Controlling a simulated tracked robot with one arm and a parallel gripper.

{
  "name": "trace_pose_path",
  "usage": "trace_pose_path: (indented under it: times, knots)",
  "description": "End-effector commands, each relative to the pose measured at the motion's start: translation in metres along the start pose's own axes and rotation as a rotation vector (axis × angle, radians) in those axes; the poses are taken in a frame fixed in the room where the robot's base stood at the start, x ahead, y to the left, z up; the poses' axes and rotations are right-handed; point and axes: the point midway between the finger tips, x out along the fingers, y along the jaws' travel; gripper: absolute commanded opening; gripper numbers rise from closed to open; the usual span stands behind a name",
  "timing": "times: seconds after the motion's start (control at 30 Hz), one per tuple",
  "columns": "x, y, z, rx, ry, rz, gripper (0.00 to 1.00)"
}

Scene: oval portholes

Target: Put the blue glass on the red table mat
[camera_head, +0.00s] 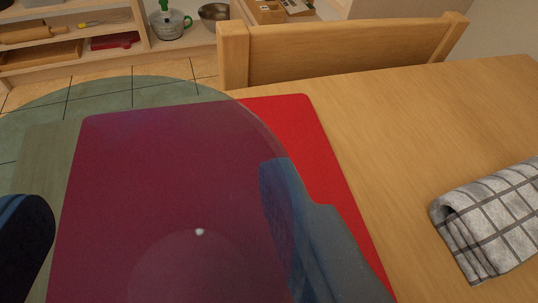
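The blue glass (165,180) is see-through and very close to the camera, filling the left and middle of the view. My gripper (152,210) has one dark finger at the left edge and one right of centre, with the glass between them; it is shut on the glass. The red table mat (308,145) lies on the wooden table behind the glass. Much of the mat shows through the glass and looks purple; its right strip is plain red. The glass's base cannot be made out, so I cannot tell whether it touches the mat.
A checked grey cloth (490,222) lies folded at the right of the wooden table (410,130). A wooden chair back (335,52) stands beyond the table's far edge. Shelves (65,45) with kitchenware are in the background. The table between mat and cloth is clear.

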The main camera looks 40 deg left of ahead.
Motion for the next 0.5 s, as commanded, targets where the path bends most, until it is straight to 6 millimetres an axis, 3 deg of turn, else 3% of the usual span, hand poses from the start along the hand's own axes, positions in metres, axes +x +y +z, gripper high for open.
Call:
trace_pose_path:
  times: [0.33, 0.5]
  knots:
    - [0.016, 0.015, -0.005, -0.001, 0.003, -0.002, 0.36]
    - [0.026, 0.014, 0.02, 0.001, 0.001, -0.003, 0.36]
